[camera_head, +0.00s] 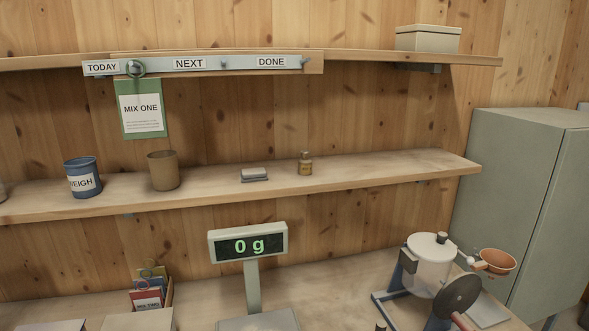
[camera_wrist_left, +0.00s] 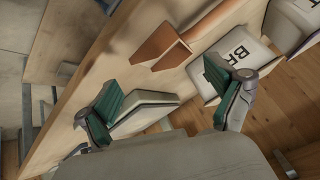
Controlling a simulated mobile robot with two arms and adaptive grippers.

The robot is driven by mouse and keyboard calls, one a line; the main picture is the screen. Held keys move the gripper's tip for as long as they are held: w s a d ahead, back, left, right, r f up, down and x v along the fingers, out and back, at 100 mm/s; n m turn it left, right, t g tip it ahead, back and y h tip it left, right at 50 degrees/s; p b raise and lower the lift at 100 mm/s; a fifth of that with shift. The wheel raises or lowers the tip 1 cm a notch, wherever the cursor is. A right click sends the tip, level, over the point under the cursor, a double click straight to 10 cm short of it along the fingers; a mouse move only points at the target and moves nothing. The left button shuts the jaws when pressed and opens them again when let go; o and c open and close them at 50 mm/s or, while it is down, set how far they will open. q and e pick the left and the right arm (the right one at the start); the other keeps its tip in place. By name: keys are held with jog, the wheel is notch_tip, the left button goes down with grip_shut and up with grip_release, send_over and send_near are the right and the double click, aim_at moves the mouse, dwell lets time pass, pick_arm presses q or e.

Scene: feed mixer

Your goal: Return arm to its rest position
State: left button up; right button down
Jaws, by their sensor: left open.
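My left gripper (camera_wrist_left: 165,108) shows in the left wrist view, with its two green-padded fingers spread wide apart. It is open and nothing is between the pads. Beyond the fingers, a wooden surface (camera_wrist_left: 92,82) runs at a slant across the view. A brown open scoop-like object (camera_wrist_left: 168,50) and a pale flat block (camera_wrist_left: 148,107) show near the fingers. I cannot tell how far they are from the fingers. Neither gripper shows in the head view.
The head view shows a scale reading 0 g (camera_head: 248,243), a mixer drum (camera_head: 430,265), an orange bowl (camera_head: 497,261) and a grey cabinet (camera_head: 515,190). A shelf (camera_head: 350,172) holds a blue WEIGH cup (camera_head: 82,178), a brown cup (camera_head: 163,171) and a small bottle (camera_head: 305,164). Lettered white containers (camera_wrist_left: 222,62) show in the wrist view.

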pick_arm(q)
jog(key=s+d+f+g+h, duration=0.1)
jog(key=s+d+f+g, duration=0.1)
jog(key=s, duration=0.3)
jog(key=s+d+f+g+h, duration=0.1)
jog(key=s+d+f+g, duration=0.15)
jog(key=s, duration=0.25)
notch_tip(320, 180, down, 27)
jog(key=s+b, duration=0.1)
jog(key=s+a+f+g+b, duration=0.1)
jog(key=s+a+f+g, duration=0.1)
jog(key=s+f, duration=1.4)
jog(key=shift+s+a+f, duration=0.2)
jog(key=shift+a+f, duration=0.1)
jog(key=shift+a, duration=0.05)
